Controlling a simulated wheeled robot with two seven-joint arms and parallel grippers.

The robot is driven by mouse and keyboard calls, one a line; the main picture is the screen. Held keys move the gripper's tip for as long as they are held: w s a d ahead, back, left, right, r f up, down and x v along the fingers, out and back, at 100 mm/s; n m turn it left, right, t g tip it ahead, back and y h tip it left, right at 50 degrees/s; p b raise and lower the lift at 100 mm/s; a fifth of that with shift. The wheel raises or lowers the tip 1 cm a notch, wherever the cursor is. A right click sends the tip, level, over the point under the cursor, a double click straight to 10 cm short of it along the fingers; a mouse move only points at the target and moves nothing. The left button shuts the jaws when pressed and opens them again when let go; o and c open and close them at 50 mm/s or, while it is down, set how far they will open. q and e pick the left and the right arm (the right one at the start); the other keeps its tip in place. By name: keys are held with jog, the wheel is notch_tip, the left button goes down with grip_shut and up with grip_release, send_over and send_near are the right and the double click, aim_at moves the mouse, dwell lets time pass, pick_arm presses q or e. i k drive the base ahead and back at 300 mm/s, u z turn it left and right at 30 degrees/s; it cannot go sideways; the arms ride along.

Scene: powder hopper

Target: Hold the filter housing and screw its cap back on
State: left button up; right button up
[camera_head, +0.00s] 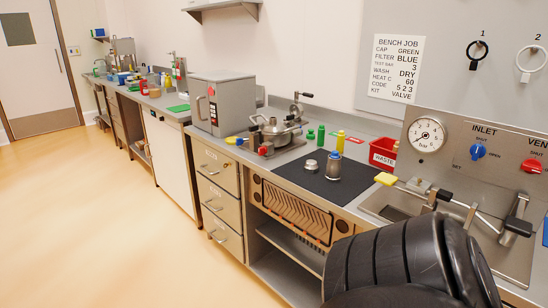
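A small silver cylinder that looks like the filter housing (333,168) stands upright on the black mat (312,181) on the bench. Something blue shows at its top. A low, round silver piece that looks like its cap (310,166) lies on the mat just left of it, apart from it. It is too small to make out any thread. Neither of my grippers is in view. A large black ribbed part, apparently my own arm, fills the lower right and hides part of the bench front.
Behind the mat stand green bottles (321,133), a yellow bottle (340,141) and a red waste bin (383,154). A metal vessel with clamps (272,133) stands left. A yellow-ended lever (386,179) and sink lie right, below a gauge panel (460,150). The mat's front is clear.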

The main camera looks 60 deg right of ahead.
aim_at(333, 166)
jog(key=z, duration=0.45)
jog(key=i, duration=2.25)
jog(key=z, duration=2)
jog(key=i, duration=0.9)
jog(key=z, duration=0.8)
